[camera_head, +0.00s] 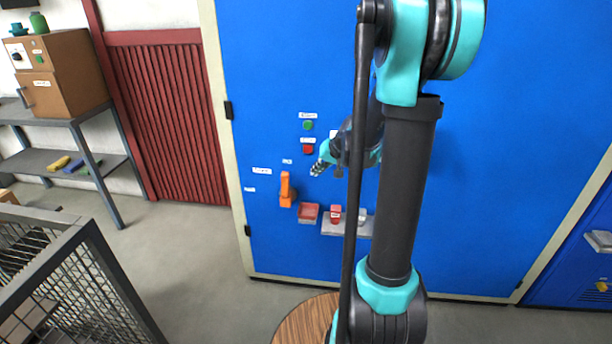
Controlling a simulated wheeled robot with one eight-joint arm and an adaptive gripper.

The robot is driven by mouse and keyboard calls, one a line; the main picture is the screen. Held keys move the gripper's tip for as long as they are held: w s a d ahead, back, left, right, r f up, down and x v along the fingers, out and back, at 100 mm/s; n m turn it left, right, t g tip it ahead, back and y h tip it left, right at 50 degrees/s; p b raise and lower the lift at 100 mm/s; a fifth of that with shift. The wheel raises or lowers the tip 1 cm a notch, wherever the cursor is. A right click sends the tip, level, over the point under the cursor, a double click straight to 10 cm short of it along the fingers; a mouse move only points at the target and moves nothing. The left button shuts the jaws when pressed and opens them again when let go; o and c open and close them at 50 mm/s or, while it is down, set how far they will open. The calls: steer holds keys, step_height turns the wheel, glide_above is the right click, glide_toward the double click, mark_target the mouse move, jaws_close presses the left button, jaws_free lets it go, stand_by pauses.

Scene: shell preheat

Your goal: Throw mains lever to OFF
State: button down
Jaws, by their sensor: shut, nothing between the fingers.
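The mains lever (286,187) is an orange handle on the blue cabinet (275,60), left of my arm. It stands upright, pointing up from its orange base. Small white labels sit beside and above it, too small to read. My gripper (316,170) is up and to the right of the lever, in front of the cabinet face and apart from the lever. Its fingers are shut and empty, pointing left and slightly down. My arm hides part of the cabinet to the right of the gripper.
A green button (308,125) and a red button (308,149) are above the gripper. A red tray (308,213) and a grey shelf with a red padlock-like item (335,214) lie below. A round wooden top (292,325) is in front. A mesh cage (75,275) stands at left.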

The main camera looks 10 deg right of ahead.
glide_toward(286, 190)
steer(key=w+d+f, duration=0.3)
steer(key=d, duration=0.1)
steer(key=shift+w+a+f, duration=0.1)
steer(key=shift+w+a, duration=0.15)
steer(key=shift+a, duration=0.4)
steer(key=shift+w+a, duration=0.25)
steer(key=shift+a, duration=0.35)
steer(key=shift+w+a+f, duration=0.1)
steer(key=shift+w+a, duration=0.1)
steer(key=shift+a, duration=0.45)
steer(key=shift+a+r, duration=0.15)
steer(key=shift+w+a+h, duration=0.1)
steer(key=shift+a+h, duration=0.1)
steer(key=shift+h, duration=0.1)
